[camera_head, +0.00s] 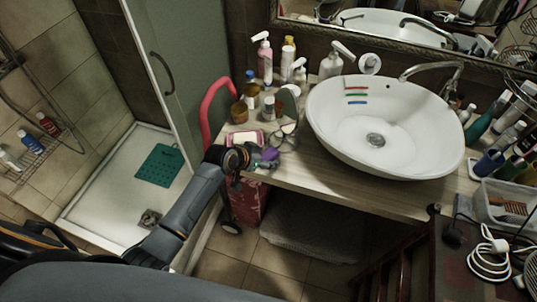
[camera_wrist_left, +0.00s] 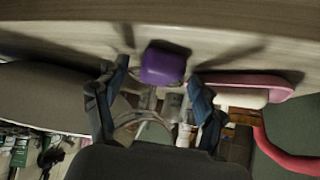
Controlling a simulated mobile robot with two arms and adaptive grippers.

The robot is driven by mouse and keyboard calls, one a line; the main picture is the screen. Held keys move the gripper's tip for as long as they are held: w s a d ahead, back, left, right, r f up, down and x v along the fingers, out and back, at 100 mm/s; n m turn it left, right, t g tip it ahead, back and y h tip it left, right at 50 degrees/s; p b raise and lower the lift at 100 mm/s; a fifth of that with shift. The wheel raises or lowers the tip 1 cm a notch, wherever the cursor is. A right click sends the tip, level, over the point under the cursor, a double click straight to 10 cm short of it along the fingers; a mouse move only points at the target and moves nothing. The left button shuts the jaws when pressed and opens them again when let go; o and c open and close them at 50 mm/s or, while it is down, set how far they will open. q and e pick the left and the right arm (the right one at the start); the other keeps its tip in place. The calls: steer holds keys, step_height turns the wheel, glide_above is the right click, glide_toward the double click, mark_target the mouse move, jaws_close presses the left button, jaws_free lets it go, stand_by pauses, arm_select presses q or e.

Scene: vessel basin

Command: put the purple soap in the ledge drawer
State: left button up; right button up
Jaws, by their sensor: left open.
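The purple soap (camera_head: 270,154) lies on the wooden ledge (camera_head: 330,180), near its front left part. In the left wrist view the purple soap (camera_wrist_left: 163,64) sits ahead of and between the two fingertips. My left gripper (camera_head: 263,157) is open at the soap, and its spread fingers (camera_wrist_left: 158,76) show in the wrist view. I cannot tell whether a finger touches the soap. I cannot make out the ledge drawer in either view. My right gripper is not in view.
A pink dish (camera_head: 233,139) with a pale bar stands just behind my gripper. Bottles (camera_head: 265,62) and a round mirror (camera_head: 287,103) crowd the ledge behind. The white basin (camera_head: 330,125) is to the right. A red curved handle (camera_head: 207,103) rises at the left.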

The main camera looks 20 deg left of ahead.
arm_select(q)
steer(key=shift+w+f, duration=0.1)
steer(key=shift+f, duration=0.05)
steer(key=c, duration=1.4)
